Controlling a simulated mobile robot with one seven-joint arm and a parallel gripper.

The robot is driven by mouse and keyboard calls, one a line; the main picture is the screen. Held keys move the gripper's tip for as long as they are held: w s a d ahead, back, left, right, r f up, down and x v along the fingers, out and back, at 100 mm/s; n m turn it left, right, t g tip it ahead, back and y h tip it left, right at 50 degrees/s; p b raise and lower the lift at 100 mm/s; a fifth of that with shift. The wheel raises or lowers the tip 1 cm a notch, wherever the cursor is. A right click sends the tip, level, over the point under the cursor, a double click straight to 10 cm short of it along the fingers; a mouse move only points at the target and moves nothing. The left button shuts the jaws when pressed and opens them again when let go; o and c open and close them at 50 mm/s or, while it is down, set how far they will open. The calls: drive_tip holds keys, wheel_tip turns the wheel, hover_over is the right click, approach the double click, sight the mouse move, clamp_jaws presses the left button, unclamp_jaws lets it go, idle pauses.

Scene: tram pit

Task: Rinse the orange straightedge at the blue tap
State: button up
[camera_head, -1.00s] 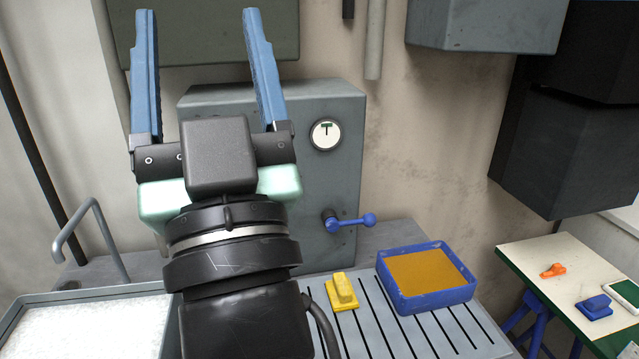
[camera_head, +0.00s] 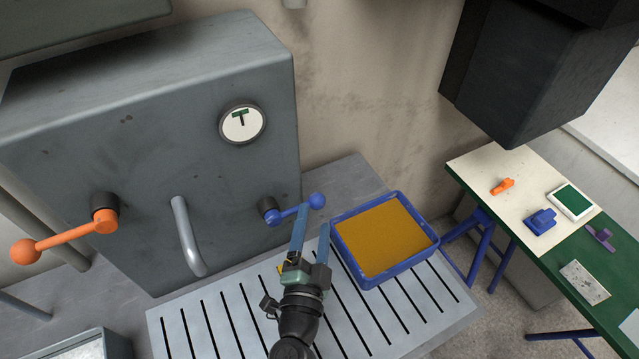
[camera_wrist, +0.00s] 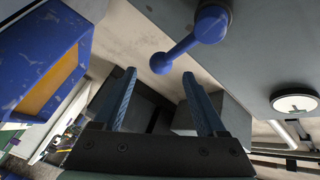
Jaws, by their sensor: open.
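The blue tap's lever (camera_head: 293,212), with a ball at its end, sticks out from the front of a grey cabinet. In the wrist view the lever (camera_wrist: 185,50) points at the space between my fingertips. My gripper (camera_head: 312,222) is open and empty, just in front of the lever; whether it touches cannot be told. It also shows open in the wrist view (camera_wrist: 158,73). A small orange piece (camera_head: 502,186), probably the straightedge, lies on the cream part of the table at the right, far from my gripper. A grey spout (camera_head: 187,235) hangs left of the blue lever.
An orange lever (camera_head: 65,240) is at the cabinet's left. A blue-rimmed tray with an ochre inside (camera_head: 430,245) stands right of my gripper on the slotted drainboard (camera_head: 235,325). A yellow item is mostly hidden by my gripper. A blue block (camera_head: 540,220) is on the table.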

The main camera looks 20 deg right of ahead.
drive_tip(key=x, duration=0.9)
drive_tip(key=shift+b, duration=0.35)
drive_tip(key=shift+w, duration=0.1)
clamp_jaws()
idle(0.8)
